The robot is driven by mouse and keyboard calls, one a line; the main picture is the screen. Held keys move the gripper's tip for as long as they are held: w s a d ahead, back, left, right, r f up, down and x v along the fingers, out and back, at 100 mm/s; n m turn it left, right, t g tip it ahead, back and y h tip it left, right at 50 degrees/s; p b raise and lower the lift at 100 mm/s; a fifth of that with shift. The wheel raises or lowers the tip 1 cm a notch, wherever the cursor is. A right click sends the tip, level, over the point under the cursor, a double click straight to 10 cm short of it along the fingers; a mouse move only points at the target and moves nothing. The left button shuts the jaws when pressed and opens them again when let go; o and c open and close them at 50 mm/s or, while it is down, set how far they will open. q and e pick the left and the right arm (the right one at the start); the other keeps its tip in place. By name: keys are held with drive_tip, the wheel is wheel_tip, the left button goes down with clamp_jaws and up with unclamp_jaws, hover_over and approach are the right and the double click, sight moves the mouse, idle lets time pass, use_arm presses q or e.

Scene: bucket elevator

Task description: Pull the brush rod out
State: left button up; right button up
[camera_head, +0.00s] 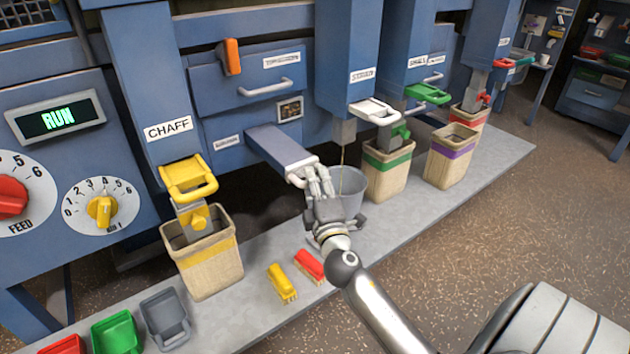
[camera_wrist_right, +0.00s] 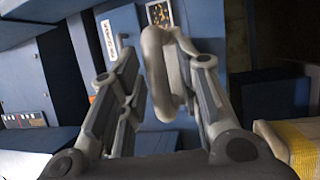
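A blue-grey bar (camera_head: 278,146) juts out from the machine's lower front, below a small picture plate. A pale loop handle (camera_head: 301,171) is at its outer end; this appears to be the brush rod's grip. In the right wrist view the loop handle (camera_wrist_right: 160,72) stands between the two fingers of my right gripper (camera_wrist_right: 158,95). The fingers are apart, with visible gaps to the loop. In the head view my right gripper (camera_head: 320,186) is at the handle and partly covers it. My left gripper is in neither view.
A grey bucket (camera_head: 350,190) stands just right of my right gripper. A yellow brush (camera_head: 282,283) and a red brush (camera_head: 309,266) lie on the platform. Bins with yellow (camera_head: 208,262), green (camera_head: 388,172) and purple (camera_head: 450,160) bands stand under the spouts.

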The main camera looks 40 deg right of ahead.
idle(0.3)
drive_tip(key=v, duration=1.1)
drive_tip(key=shift+s+a, duration=0.15)
drive_tip(key=shift+s, duration=0.25)
